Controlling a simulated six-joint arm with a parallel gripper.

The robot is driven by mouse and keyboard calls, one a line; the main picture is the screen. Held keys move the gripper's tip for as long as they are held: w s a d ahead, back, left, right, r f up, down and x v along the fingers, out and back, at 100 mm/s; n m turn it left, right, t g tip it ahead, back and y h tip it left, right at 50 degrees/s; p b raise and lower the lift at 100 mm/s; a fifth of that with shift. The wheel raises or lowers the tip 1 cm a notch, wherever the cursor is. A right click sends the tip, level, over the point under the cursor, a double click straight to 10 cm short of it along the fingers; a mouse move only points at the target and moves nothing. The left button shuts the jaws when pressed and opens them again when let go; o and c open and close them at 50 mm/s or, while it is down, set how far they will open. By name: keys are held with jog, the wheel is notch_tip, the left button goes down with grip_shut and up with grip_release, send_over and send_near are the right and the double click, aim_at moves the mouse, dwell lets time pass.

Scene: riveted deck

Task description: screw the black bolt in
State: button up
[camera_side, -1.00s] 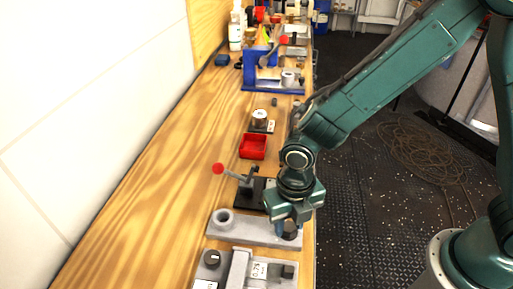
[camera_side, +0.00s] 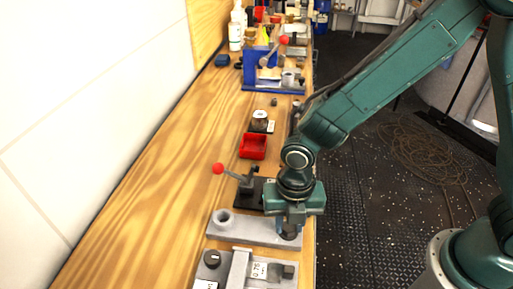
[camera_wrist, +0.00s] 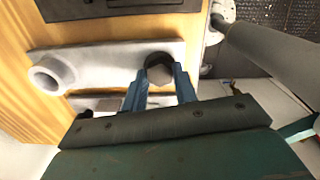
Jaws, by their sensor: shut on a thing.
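The black bolt (camera_wrist: 159,69) stands at one end of a grey metal plate, its dark head showing between my fingertips in the wrist view. In the side view the bolt (camera_side: 289,231) is a dark shape at the plate's right end, partly hidden by my gripper. The grey plate (camera_side: 250,229) lies on the wooden bench, with a raised hollow boss (camera_side: 223,217) at its left end. My gripper (camera_wrist: 161,78) points down over the bolt and is shut on its head with its blue fingers. The bolt's thread and how deep it sits are hidden.
A black fixture with a red-knobbed lever (camera_side: 218,169) stands just behind the plate. A grey fixture with a dark knob (camera_side: 212,259) lies in front. A red tray (camera_side: 253,147) sits farther back. Bare wood (camera_side: 150,200) lies to the left.

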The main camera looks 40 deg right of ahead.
jog(key=m, duration=0.4)
jog(key=shift+m, duration=0.3)
jog(key=m, duration=0.4)
jog(key=shift+w+r+m, duration=0.1)
jog(key=shift+m, duration=0.2)
jog(key=m, duration=0.4)
jog(key=shift+m, duration=2)
jog(key=o, duration=1)
jog(key=shift+r, duration=0.1)
